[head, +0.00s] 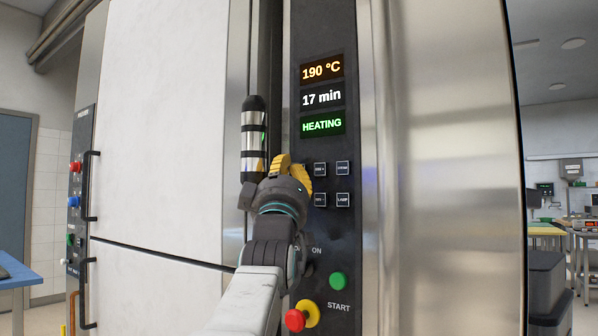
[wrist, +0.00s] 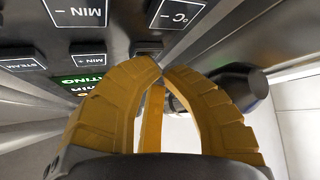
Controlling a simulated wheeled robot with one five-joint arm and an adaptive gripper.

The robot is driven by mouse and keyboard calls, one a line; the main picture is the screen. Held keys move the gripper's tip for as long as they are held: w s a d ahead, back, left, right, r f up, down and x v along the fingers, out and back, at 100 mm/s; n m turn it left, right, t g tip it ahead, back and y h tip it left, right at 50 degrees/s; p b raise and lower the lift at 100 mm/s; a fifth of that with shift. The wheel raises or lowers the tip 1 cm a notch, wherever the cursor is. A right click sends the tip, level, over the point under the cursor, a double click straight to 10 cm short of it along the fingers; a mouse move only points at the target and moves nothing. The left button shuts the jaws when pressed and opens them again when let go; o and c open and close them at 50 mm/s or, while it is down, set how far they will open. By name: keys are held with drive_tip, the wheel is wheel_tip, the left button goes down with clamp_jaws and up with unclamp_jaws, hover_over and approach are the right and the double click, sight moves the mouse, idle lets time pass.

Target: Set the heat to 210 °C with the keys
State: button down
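The control panel (head: 325,230) of the oven has a display reading 190 °C (head: 321,69), with 17 min and HEATING below it. My gripper (head: 290,166) is in front of the left key column and hides the °C keys in the head view. In the wrist view the °C minus key (wrist: 177,13) is upside down at the top. Another key (wrist: 146,48), its label unreadable, lies just beyond the fingertips. My gripper's yellow fingers (wrist: 163,67) have their tips drawn together, with nothing seen between them. I cannot tell whether they touch the panel.
MIN plus (head: 320,169) and MIN minus (head: 320,199) keys sit just right of my gripper, then STEAM (head: 342,168) and LAMP (head: 342,199). A dark handle with a steel band (head: 254,140) stands close left. A green START button (head: 338,281) and red knob (head: 295,320) are below.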

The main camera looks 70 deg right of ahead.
drive_tip(key=shift+d, duration=0.15)
idle(0.6)
drive_tip(key=shift+w+a+b, duration=0.1)
drive_tip(key=shift+a+b, duration=0.6)
drive_tip(key=shift+a, duration=0.1)
